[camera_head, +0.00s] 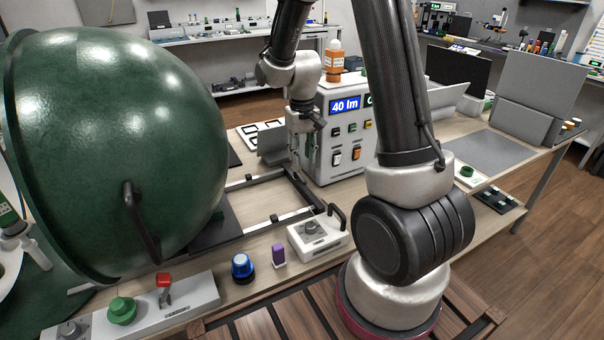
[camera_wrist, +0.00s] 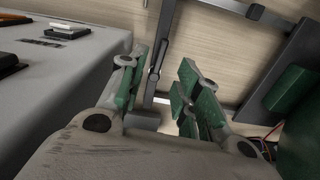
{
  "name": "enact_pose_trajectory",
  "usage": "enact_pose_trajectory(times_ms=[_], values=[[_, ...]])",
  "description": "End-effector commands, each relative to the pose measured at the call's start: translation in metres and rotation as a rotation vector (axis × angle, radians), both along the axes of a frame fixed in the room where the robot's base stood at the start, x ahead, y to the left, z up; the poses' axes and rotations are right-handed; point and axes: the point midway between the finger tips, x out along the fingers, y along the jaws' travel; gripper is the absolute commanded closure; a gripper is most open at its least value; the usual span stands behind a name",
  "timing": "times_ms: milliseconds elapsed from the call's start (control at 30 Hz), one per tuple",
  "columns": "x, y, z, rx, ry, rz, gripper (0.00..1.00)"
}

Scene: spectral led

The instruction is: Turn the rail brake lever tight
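My gripper (camera_wrist: 160,95) points down at the table in the wrist view, its green-padded fingers apart with nothing held between them. A slim dark bar with a round pivot (camera_wrist: 155,75) shows beyond the gap between the fingers. It looks like the rail brake lever, but I cannot be sure. It lies beside the dark rails (camera_wrist: 235,8). In the head view my gripper (camera_head: 308,128) hangs beside the front of the white instrument box, above the rail frame (camera_head: 265,182). The lever cannot be made out there.
The white instrument box (camera_head: 377,108) reads 40 lm and stands close to my gripper. A large green sphere (camera_head: 110,140) fills the left. A white box with a black handle (camera_head: 320,238), a blue-capped item (camera_head: 242,268) and a purple block (camera_head: 278,255) stand along the front edge.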

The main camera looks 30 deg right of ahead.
Motion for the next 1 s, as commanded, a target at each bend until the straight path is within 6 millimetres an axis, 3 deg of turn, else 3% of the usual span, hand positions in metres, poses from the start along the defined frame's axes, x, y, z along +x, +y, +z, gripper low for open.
enact_pose_trajectory(times_ms=[400, 767, 933, 1000], values=[[-0.001, 0.000, -0.063, 0.000, 0.001, -0.001, 0.67], [-0.001, 0.000, -0.070, 0.000, -0.001, 0.000, 0.67], [-0.001, 0.000, -0.070, 0.000, -0.001, 0.000, 0.96], [-0.001, 0.000, -0.070, 0.000, -0.001, 0.000, 1.00]])
